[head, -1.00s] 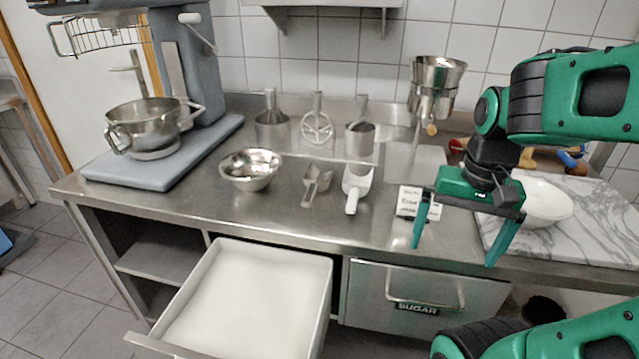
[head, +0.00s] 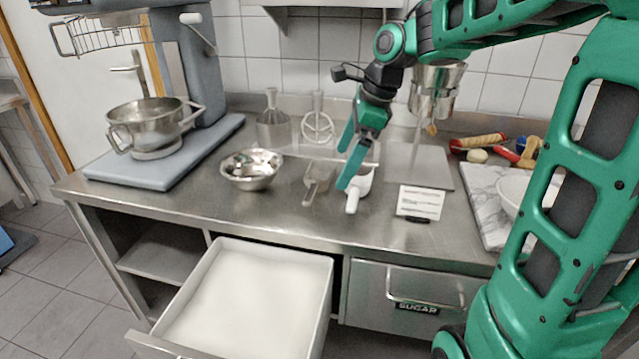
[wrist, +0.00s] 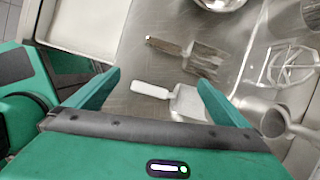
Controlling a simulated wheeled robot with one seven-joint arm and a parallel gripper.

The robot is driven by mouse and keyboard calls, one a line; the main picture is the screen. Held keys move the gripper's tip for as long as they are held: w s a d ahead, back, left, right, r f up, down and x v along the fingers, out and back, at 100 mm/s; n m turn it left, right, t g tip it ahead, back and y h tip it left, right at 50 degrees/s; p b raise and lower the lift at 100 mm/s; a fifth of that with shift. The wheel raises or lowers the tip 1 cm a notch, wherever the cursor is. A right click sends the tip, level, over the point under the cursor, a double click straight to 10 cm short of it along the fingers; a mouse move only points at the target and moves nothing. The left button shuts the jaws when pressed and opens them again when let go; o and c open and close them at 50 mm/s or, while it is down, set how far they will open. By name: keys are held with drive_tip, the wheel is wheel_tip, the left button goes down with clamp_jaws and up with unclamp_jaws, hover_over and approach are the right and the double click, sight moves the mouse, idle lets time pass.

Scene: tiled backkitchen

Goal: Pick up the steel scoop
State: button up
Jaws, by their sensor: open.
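The steel scoop (head: 318,177) lies flat on the steel counter, its handle toward the front edge. In the wrist view the steel scoop (wrist: 192,55) lies beyond my fingertips. A white scoop (head: 354,199) lies just right of it, and this white scoop (wrist: 153,90) shows between my fingers in the wrist view. My gripper (head: 350,160) is open and empty, above the counter by the white scoop and partly covering it. The fingers also show open in the wrist view (wrist: 158,85). I cannot tell whether they touch anything.
A steel bowl (head: 251,168) stands left of the scoops, and a mixer (head: 175,75) stands farther left. Mixer tools (head: 318,122) stand behind. A small sign (head: 421,202) and a marble board (head: 488,205) are right. A drawer of white powder (head: 250,300) is open below.

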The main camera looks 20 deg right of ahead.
drive_tip(key=w+a+m, duration=0.2)
drive_tip(key=w, duration=0.1)
hover_over(312, 189)
drive_tip(key=s+d, duration=0.2)
wheel_tip(312, 189, down, 4)
drive_tip(key=shift+y, duration=0.3)
drive_tip(key=shift+w+x, duration=0.2)
drive_tip(key=shift+x, duration=2.65)
drive_tip(key=shift+d, duration=0.15)
drive_tip(key=c, duration=1)
drive_tip(key=shift+c, duration=0.2)
drive_tip(key=shift+r, duration=0.1)
